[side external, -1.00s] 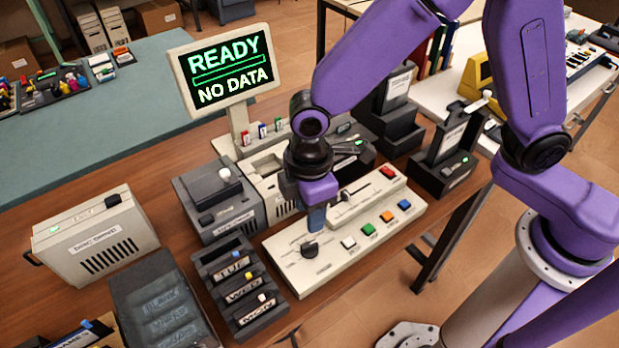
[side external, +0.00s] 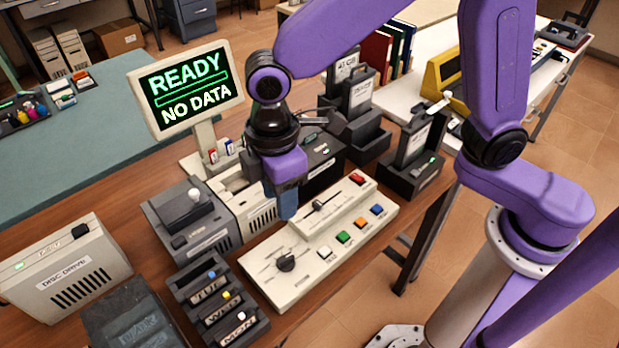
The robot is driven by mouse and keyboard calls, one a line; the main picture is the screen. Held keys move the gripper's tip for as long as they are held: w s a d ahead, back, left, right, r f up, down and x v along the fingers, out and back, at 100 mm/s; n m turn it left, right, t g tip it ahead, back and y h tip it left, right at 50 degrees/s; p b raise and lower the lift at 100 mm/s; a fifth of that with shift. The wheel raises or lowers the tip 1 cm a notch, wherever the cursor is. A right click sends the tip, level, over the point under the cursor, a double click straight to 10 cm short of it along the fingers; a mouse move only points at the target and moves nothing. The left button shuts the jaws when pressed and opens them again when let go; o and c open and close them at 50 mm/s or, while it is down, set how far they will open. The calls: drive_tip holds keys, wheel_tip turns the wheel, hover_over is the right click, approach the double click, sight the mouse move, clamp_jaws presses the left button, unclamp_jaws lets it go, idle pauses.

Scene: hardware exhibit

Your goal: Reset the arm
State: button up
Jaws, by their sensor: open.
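My purple arm comes in from the top right. My gripper (side external: 288,212) points down, with its blue end over the back left edge of the cream control panel (side external: 262,262). The fingers overlap in this view and I see nothing held between them. The gripper is open. The panel has a dark dial (side external: 285,263) below the gripper in the picture, apart from it. It also has a slider (side external: 319,206) and several coloured buttons. The monitor (side external: 190,88) reads "READY" and "NO DATA".
A disc drive (side external: 65,268) stands at the left. A rack with labelled slots (side external: 217,305) is left of the panel. A grey device (side external: 190,220) stands behind it. Dark units (side external: 412,155) stand at the right. Bare wooden table (side external: 135,222) shows between the drive and grey device.

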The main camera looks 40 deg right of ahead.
drive_tip(key=s+d+r+m, duration=0.1)
drive_tip(key=s+d, duration=0.6)
drive_tip(key=d, duration=0.5)
drive_tip(key=s+d+r+m, duration=0.1)
drive_tip(key=s+d+m, duration=0.1)
drive_tip(key=s+d, duration=0.6)
drive_tip(key=d, duration=0.4)
drive_tip(key=shift+d+r, duration=0.15)
drive_tip(key=shift+d, duration=0.15)
